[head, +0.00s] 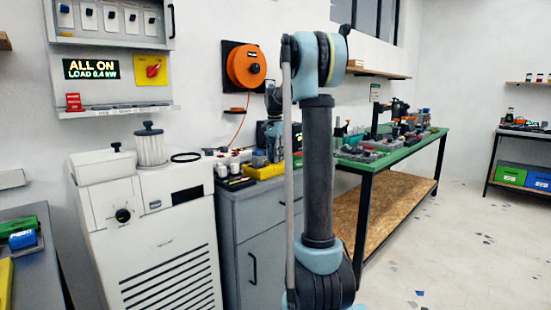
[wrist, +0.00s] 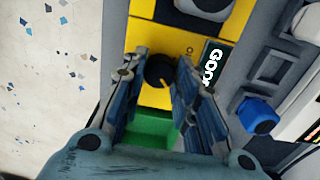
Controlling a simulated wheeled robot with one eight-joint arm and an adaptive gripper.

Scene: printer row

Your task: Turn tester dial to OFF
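In the wrist view, the tester's yellow face (wrist: 148,38) carries a round black dial (wrist: 159,70). A dark display (wrist: 211,62) beside it shows pale letters that begin "GOO". My gripper (wrist: 160,76) is open, with one finger on each side of the dial. I cannot tell whether either finger touches it. A thin light mark shows on the dial, but its label is not readable. In the head view, the yellow tester (head: 264,171) is on the grey cabinet, partly hidden by my arm. My gripper is not clear there.
In the wrist view, a green tray (wrist: 152,128) lies below the dial and a blue object (wrist: 258,115) to the right. In the head view, a white machine (head: 150,225) stands left of the grey cabinet (head: 240,200). A green-topped bench (head: 400,150) stands right; the floor there is clear.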

